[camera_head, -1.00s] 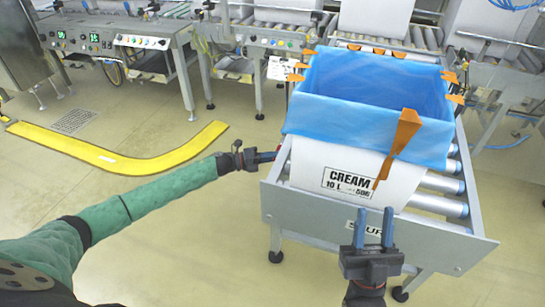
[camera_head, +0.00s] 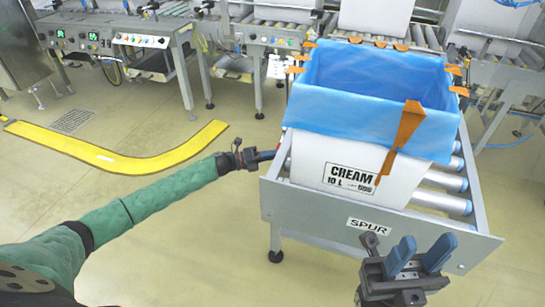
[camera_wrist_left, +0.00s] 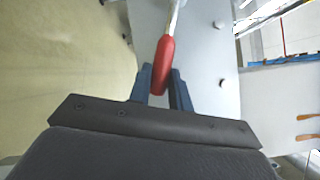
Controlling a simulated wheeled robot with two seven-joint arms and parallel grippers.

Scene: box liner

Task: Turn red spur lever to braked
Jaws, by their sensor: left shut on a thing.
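The red spur lever (camera_wrist_left: 164,58) has a rounded red handle on a metal rod in the left wrist view, beside the grey side plate of the spur conveyor. My left gripper (camera_head: 268,156) is at the left side of the conveyor frame. Its two blue fingers are shut on the red handle, one on each side. In the head view the lever is mostly hidden by this gripper. My right gripper (camera_head: 421,253) is empty, with its blue fingers apart, in front of the conveyor's front plate near the SPUR label (camera_head: 369,225).
A white CREAM box (camera_head: 330,160) with a blue liner (camera_head: 365,115) stands on the conveyor rollers (camera_head: 440,201). Orange clips sit around its rim, and an orange tool (camera_head: 401,135) hangs at its front. A yellow floor strip (camera_head: 120,155) lies at left.

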